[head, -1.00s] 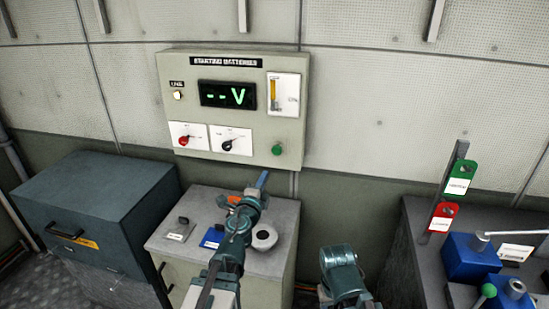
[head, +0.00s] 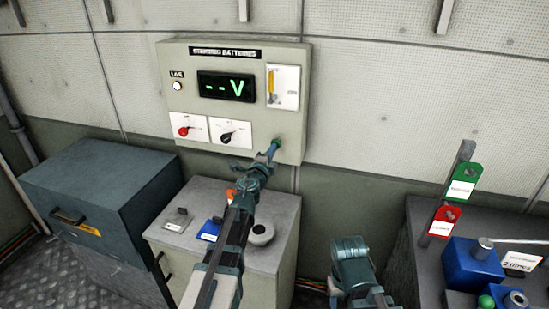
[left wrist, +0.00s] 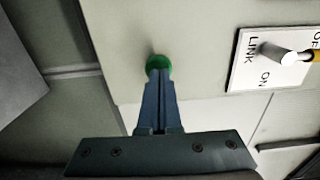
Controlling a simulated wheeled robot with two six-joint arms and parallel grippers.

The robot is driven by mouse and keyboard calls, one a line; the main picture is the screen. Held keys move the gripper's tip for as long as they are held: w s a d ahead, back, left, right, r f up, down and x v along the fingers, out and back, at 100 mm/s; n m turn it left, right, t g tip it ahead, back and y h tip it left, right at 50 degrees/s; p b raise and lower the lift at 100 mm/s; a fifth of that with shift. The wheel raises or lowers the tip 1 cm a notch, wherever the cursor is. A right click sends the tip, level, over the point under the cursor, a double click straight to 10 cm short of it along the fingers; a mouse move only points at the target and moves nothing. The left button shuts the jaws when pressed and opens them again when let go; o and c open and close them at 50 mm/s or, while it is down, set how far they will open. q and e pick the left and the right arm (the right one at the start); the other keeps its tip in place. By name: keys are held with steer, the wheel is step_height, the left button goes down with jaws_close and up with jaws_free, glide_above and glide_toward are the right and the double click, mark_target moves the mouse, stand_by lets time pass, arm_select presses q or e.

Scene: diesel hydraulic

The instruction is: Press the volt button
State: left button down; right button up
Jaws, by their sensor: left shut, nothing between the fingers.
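The grey panel (head: 180,63) titled "STARTING BATTERIES" hangs on the wall, and its display (head: 227,86) shows "- - V" in green. The green round button, the likely volt button, sits at the panel's lower right; its top (left wrist: 158,62) shows in the left wrist view. My left gripper (head: 271,152) is shut and empty. Its fingertips (left wrist: 160,79) are right at the button and cover its lower part. I cannot tell whether they touch it or whether it is pushed in. Part of my right arm shows at the bottom, but its gripper is out of view.
A dark bench (head: 425,215) with red and green tags is at right.

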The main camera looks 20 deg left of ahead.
arm_select(q)
steer(key=shift+w+a, duration=0.1)
steer(key=shift+w, duration=0.15)
steer(key=shift+w+r, duration=0.25)
steer(key=shift+w, duration=0.85)
